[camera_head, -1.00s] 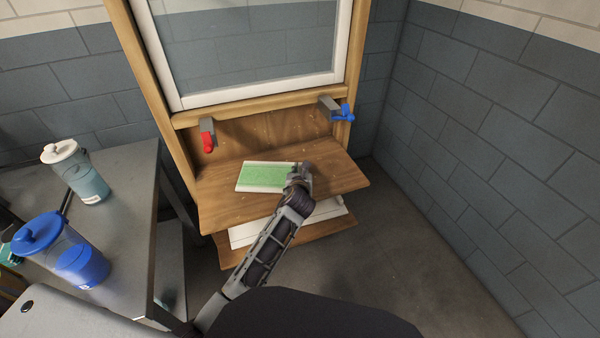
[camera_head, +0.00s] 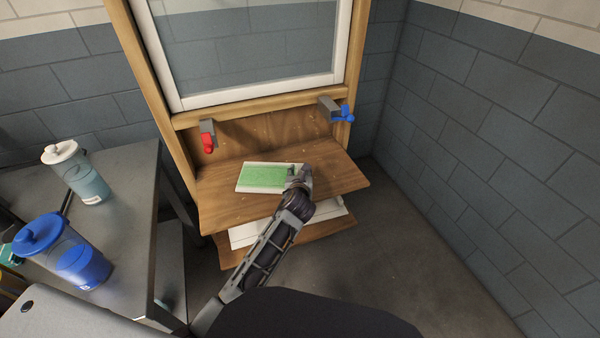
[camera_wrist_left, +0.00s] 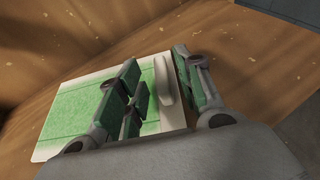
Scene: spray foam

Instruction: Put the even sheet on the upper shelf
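The even sheet, a white board with a flat green top (camera_head: 262,175), lies on the upper wooden shelf (camera_head: 225,207). It also shows in the left wrist view (camera_wrist_left: 85,115). My left gripper (camera_head: 300,176) is at the sheet's right end and hides part of it. In the left wrist view the left gripper (camera_wrist_left: 160,75) has its green-padded fingers apart, one over the sheet and one beyond its end. A raised white strip at the sheet's end lies between them, with visible gaps. My right gripper is not in view.
A white board (camera_head: 240,238) lies on the lower shelf (camera_head: 240,258), partly hidden by my arm. A red clamp (camera_head: 208,140) and a blue clamp (camera_head: 345,113) are on the frame above. Two bottles (camera_head: 85,172) (camera_head: 65,250) stand on the left table (camera_head: 130,205).

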